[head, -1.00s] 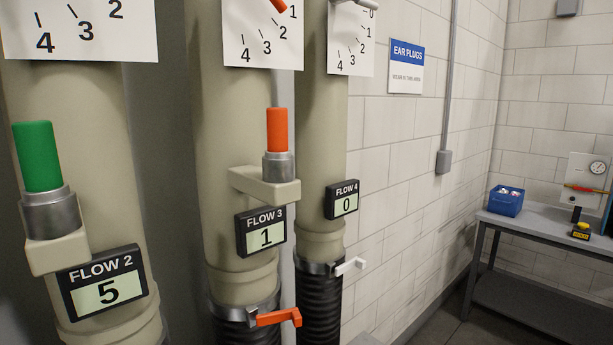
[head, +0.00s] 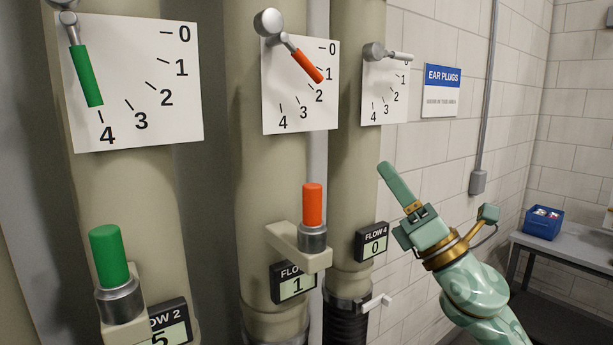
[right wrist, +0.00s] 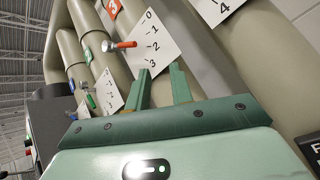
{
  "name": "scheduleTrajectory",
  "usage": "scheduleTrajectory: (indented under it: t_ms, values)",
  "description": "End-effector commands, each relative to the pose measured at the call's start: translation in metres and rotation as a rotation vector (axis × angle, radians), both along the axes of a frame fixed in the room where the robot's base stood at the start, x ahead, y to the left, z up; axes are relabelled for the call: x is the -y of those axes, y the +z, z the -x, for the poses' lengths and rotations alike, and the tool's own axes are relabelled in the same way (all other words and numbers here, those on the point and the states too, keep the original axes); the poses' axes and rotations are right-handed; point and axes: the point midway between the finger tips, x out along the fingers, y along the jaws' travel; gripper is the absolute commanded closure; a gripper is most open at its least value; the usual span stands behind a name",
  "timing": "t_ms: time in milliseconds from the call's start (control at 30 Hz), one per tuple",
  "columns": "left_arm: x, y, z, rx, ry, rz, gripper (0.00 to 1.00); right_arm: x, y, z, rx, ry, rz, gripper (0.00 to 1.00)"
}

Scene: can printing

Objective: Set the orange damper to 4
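The orange damper lever (head: 307,66) hangs from a grey pivot on a white 0–4 dial plate (head: 273,112) on the middle pipe. It slants down to the right, its tip between the 1 and 2 marks. In the right wrist view the orange lever (right wrist: 124,44) lies ahead of the fingers, beside its plate (right wrist: 150,50). My right gripper (head: 388,172) is right of and below the dial, clear of the lever. In the right wrist view its two fingers (right wrist: 161,82) stand apart with nothing between them. My left gripper is not in view.
An orange knob (head: 313,204) on a bracket stands below the dial, above a FLOW 3 display (head: 293,284) reading 1. A green lever (head: 86,76) is at the left near 4, and a white-handled lever (head: 400,56) at the right. A blue bin (head: 542,223) sits on a far table.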

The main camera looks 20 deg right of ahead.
Motion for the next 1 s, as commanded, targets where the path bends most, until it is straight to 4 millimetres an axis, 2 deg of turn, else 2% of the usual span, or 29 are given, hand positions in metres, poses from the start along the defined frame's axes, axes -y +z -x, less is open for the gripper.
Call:
scheduleTrajectory:
  t_ms: [33, 100, 200, 333, 433, 567, 667, 1000]
  values:
    - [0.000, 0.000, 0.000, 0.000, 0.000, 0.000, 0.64, -0.008, 0.036, 0.006, 0.126, -0.029, 0.204, 0.78]
    - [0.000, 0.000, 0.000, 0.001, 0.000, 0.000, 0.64, -0.016, 0.069, 0.014, 0.268, -0.085, 0.489, 0.78]
    - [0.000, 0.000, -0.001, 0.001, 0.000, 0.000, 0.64, -0.014, 0.098, 0.022, 0.394, -0.175, 0.815, 0.78]
    - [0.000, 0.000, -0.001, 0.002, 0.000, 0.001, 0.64, 0.001, 0.119, 0.027, 0.459, -0.266, 1.074, 0.78]
    - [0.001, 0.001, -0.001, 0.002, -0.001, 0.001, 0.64, 0.007, 0.126, 0.029, 0.471, -0.297, 1.160, 0.78]
    - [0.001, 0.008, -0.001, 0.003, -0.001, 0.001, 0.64, 0.001, 0.131, 0.024, 0.473, -0.301, 1.183, 0.78]
    - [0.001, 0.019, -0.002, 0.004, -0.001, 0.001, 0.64, -0.013, 0.137, 0.015, 0.474, -0.298, 1.181, 0.78]
    - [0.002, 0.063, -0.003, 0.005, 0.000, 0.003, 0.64, -0.082, 0.161, -0.034, 0.473, -0.296, 1.176, 0.78]
